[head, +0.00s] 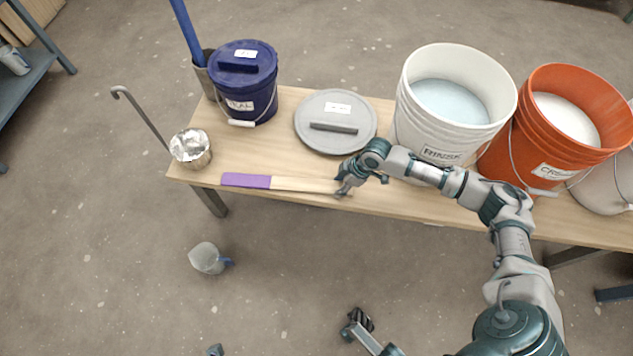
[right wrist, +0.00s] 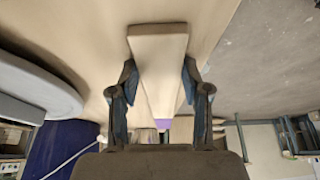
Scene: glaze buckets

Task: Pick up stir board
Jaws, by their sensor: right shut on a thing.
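The stir board is a long flat pale wooden stick (head: 295,185) with a purple end at the left. It lies along the front edge of the wooden table (head: 285,95). My right gripper (head: 342,186) is shut on the bare wooden part near its right end. In the right wrist view the board (right wrist: 158,50) runs between the two fingers of the right gripper (right wrist: 158,82), with its purple end farther off. I cannot tell whether the board is lifted slightly off the table.
A grey lid (head: 336,108) lies behind the board. A blue lidded bucket (head: 260,88) and a metal cup (head: 190,150) stand at the left. A white bucket (head: 450,100) and an orange bucket (head: 560,120) stand at the right. A jug (head: 207,258) is on the floor.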

